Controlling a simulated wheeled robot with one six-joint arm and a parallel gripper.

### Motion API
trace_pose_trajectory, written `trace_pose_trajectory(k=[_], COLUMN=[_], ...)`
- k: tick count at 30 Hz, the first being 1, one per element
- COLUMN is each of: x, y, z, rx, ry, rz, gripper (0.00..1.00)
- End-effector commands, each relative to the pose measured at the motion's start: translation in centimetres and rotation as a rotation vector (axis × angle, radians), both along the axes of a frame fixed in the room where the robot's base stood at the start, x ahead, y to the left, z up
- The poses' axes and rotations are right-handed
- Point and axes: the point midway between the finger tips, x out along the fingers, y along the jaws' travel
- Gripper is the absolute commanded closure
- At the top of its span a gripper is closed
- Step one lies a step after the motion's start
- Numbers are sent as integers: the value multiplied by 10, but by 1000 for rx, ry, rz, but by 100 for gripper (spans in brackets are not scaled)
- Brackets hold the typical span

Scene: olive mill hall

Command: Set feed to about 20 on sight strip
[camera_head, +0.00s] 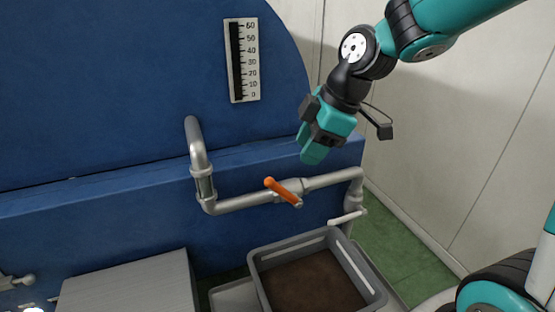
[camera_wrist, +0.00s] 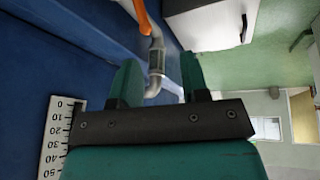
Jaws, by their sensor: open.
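The sight strip (camera_head: 242,60) is a white scale marked 0 to 60 on the blue machine, with a dark column along its left side; I cannot make out a level in it. Part of the scale also shows in the wrist view (camera_wrist: 55,140). The orange valve lever (camera_head: 283,191) sits on the grey pipe, slanting down to the right. It also shows at the top of the wrist view (camera_wrist: 144,18). My gripper (camera_head: 312,152) is open and empty, above and right of the lever, not touching it. In the wrist view, a pipe section shows between its fingers (camera_wrist: 160,85).
A grey bin (camera_head: 352,268) with brown contents stands below the pipe. A grey box (camera_head: 130,282) stands at lower left. The grey pipe (camera_head: 240,202) runs along the blue machine (camera_head: 110,100). A pale wall (camera_head: 440,140) and green floor (camera_head: 400,240) lie to the right.

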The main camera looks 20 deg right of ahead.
Motion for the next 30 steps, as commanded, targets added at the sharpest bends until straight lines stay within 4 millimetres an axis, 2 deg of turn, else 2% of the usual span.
trace_pose_trajectory(k=[1,3,8,14,24,30], x=[9,16,24,32,51,61], y=[-9,-16,-18,-6,20,30], z=[13,16,6,-28,-97,-126], rx=[-12,-25,-34,-33,-34,-35], ry=[-20,-44,-62,-56,-57,-60], rz=[25,56,83,84,82,80], gripper=[59,59,59,59,59,59])
